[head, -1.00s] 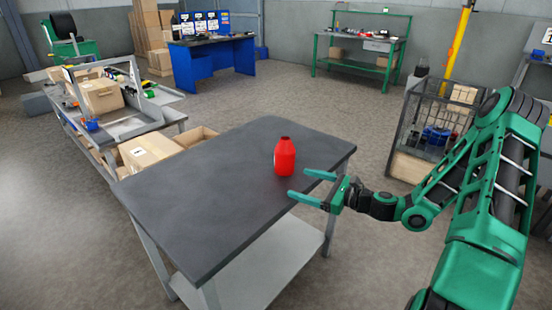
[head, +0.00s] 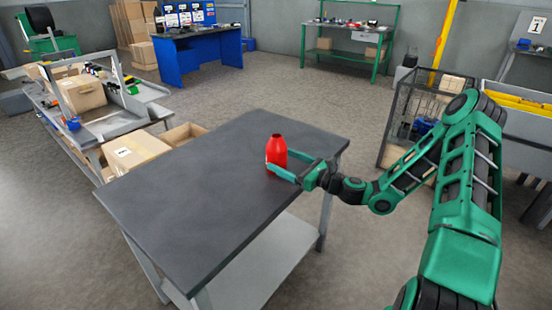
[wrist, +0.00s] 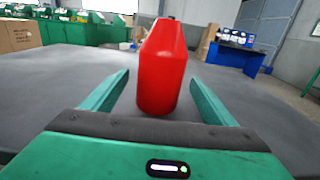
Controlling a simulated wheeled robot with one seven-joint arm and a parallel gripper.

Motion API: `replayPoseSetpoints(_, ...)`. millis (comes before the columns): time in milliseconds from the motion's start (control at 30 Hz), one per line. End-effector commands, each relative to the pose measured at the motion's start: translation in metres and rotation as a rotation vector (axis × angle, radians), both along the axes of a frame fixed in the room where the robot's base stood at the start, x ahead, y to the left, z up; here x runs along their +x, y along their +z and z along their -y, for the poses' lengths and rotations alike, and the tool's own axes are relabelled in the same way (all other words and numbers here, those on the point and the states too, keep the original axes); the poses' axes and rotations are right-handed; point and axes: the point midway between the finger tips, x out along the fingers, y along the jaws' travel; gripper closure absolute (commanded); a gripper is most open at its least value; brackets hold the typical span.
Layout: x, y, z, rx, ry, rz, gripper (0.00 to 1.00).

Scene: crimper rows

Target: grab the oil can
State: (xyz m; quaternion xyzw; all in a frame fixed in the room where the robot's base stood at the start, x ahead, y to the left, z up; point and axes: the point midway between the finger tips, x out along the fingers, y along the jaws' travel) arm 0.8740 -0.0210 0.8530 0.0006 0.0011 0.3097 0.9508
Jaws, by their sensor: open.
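The red oil can (head: 276,151) stands upright on the dark tabletop (head: 200,190), near its far right part. My gripper (head: 282,163) is open at the can, with its fingers reaching toward it from the right in the head view. In the wrist view, the can (wrist: 162,75) stands straight ahead, between the lines of the two green fingers of my gripper (wrist: 158,95). Gaps show on both sides of the can, and I see no finger touching it. The can's lower part is partly hidden by a finger in the head view.
The rest of the tabletop is clear. Cardboard boxes (head: 135,150) and a grey workbench (head: 105,120) stand to the left. A wire cage (head: 405,115) stands to the right. A blue desk (head: 197,52) and a green bench (head: 347,55) are at the back.

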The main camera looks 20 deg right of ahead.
Motion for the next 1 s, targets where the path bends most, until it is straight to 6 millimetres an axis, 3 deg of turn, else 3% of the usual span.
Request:
replayPoseSetpoints(267, 0.030, 0.002, -0.022, 0.000, 0.001, 0.003, 0.21)
replayPoseSetpoints(500, 0.033, 0.002, -0.024, 0.000, 0.000, 0.001, 0.21)
replayPoseSetpoints(533, 0.033, 0.002, -0.024, 0.000, 0.000, 0.001, 0.23)
replayPoseSetpoints(733, 0.033, 0.002, -0.024, 0.000, 0.000, 0.001, 0.71)
replayPoseSetpoints(1000, 0.033, 0.003, -0.024, 0.000, 0.000, 0.002, 0.72)
